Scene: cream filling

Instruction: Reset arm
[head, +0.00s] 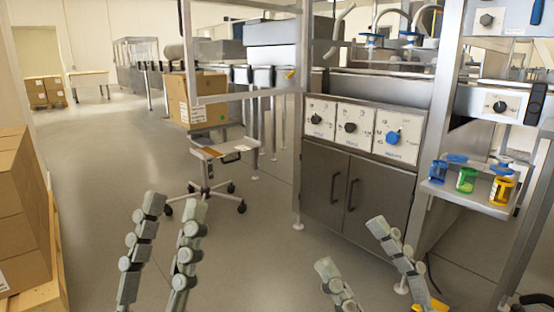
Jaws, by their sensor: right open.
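My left gripper (173,205) is at the lower left of the head view. Its two jointed grey fingers point up and stand apart, with only floor between them. My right gripper (350,244) is at the lower right. Its fingers are spread wide apart, with nothing between them. Both grippers are in front of the machine and touch nothing that I can see. The lower parts of both are cut off by the bottom edge.
A steel machine (350,195) with three dial panels (350,128) stands right of centre. A shelf (470,196) at right holds blue, green and yellow containers. Boxes (20,215) are stacked at left. Floor in between is clear.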

